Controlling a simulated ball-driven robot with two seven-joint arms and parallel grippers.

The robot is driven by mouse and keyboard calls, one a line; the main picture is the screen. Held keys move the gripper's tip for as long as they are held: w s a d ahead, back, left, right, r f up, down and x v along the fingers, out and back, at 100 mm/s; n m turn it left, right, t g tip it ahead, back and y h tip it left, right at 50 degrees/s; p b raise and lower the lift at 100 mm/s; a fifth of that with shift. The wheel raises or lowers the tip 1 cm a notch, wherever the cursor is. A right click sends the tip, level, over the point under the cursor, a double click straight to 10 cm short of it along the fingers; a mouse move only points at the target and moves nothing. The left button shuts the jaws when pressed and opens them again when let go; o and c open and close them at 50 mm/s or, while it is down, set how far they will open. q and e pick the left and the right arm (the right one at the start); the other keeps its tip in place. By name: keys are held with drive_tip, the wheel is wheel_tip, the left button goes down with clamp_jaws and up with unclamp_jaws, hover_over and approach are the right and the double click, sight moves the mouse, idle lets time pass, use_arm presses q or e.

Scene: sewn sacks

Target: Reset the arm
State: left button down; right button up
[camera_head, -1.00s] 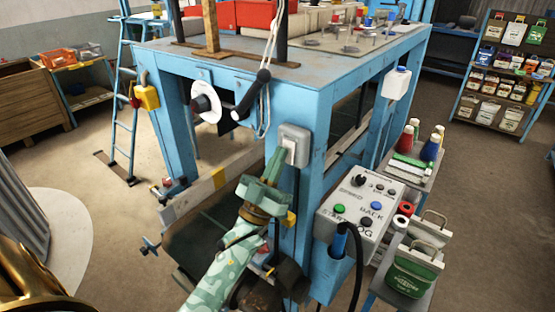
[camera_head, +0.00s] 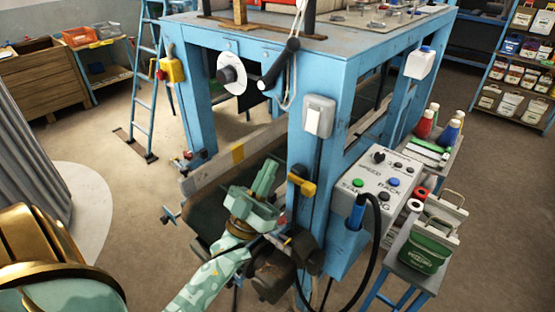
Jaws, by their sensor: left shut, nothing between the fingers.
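My left gripper (camera_head: 266,180) is at the end of the camouflage-green arm in the lower middle of the head view. Its pale green fingers are shut together with nothing between them, and they point up. It is in front of the blue machine frame (camera_head: 311,190), left of its front leg and below the grey switch box with a white rocker (camera_head: 318,116). The fingers look clear of the switch. My right gripper does not show.
A grey control box (camera_head: 378,185) with coloured buttons and a black cable stands right of the leg. A yellow-handled lever (camera_head: 301,185) sits close beside my gripper. Open floor lies to the left.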

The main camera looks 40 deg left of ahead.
use_arm(q)
drive_tip(key=shift+s+f, duration=0.15)
drive_tip(key=shift+f, duration=0.05)
idle(0.5)
drive_tip(key=s+d+f+g+y+b, duration=0.15)
drive_tip(key=f+g, duration=0.45)
drive_tip(key=f, duration=1.3)
drive_tip(key=s+d+f+g+b, duration=0.15)
drive_tip(key=f+g, duration=0.55)
drive_tip(key=f, duration=1.3)
drive_tip(key=s+d+f+m+g+b, duration=0.15)
drive_tip(key=s+f+g, duration=0.45)
drive_tip(key=s+f, duration=0.75)
drive_tip(key=s+f+g, duration=0.4)
drive_tip(key=s+f, duration=0.2)
drive_tip(key=s, duration=0.4)
drive_tip(key=s+f+m+g+b, duration=0.1)
drive_tip(key=s+f+g, duration=0.3)
drive_tip(key=s, duration=0.7)
drive_tip(key=shift+s+f+y, duration=0.15)
drive_tip(key=shift+f+y, duration=0.3)
drive_tip(key=shift+f, duration=0.4)
